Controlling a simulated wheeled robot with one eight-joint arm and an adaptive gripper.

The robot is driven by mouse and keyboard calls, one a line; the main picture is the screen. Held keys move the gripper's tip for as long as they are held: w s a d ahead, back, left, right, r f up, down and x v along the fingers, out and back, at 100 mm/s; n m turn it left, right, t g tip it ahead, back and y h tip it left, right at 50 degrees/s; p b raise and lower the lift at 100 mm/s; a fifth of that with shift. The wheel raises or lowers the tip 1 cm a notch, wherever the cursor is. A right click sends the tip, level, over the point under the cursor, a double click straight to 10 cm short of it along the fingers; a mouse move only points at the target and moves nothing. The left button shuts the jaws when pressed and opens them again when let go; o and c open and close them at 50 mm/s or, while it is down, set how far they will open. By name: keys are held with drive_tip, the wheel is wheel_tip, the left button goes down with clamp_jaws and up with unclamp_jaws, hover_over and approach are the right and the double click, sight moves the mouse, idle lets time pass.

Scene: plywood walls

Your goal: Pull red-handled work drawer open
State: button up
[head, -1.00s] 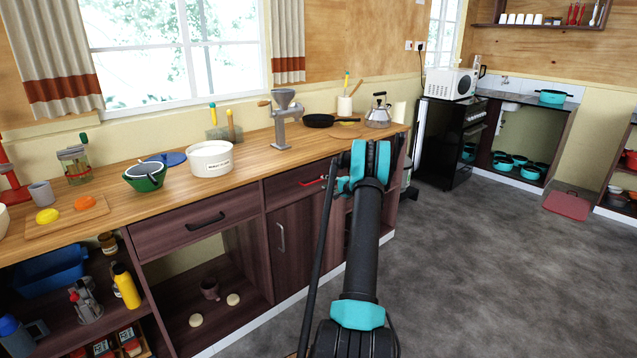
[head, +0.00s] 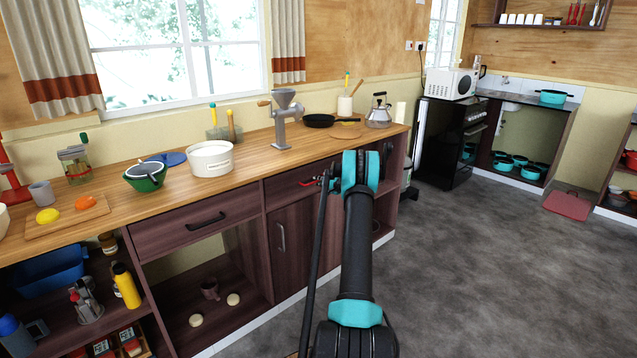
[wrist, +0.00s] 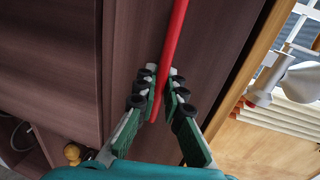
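The work drawer (head: 283,191) is a dark wood front under the worktop, right of the wider drawer. It looks shut and about flush with the cabinet. Its red bar handle (head: 308,183) shows just left of my gripper (head: 324,182), and my arm hides what lies behind it. In the wrist view the red handle (wrist: 176,32) runs down between the two fingertips of my gripper (wrist: 161,90). The fingers are drawn close together, one on each side of the handle near its end, and appear to clasp it.
A wider drawer with a black handle (head: 205,221) is at left, and a cupboard door (head: 290,240) is below the red-handled drawer. The worktop (head: 250,158) carries a grinder (head: 284,118), a white pot (head: 210,158) and a kettle (head: 378,112). Open grey floor (head: 470,260) lies to the right.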

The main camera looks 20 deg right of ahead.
drive_tip(key=shift+s, duration=0.1)
clamp_jaws()
drive_tip(key=f+v, duration=0.2)
drive_tip(key=v, duration=1)
drive_tip(key=s+f+v, duration=0.1)
drive_tip(key=f+v, duration=0.2)
drive_tip(key=v, duration=0.9)
drive_tip(key=shift+s+d, duration=0.25)
drive_tip(key=shift+s, duration=0.05)
drive_tip(key=o, duration=0.7)
unclamp_jaws()
drive_tip(key=v, duration=1.2)
drive_tip(key=shift+f, duration=0.1)
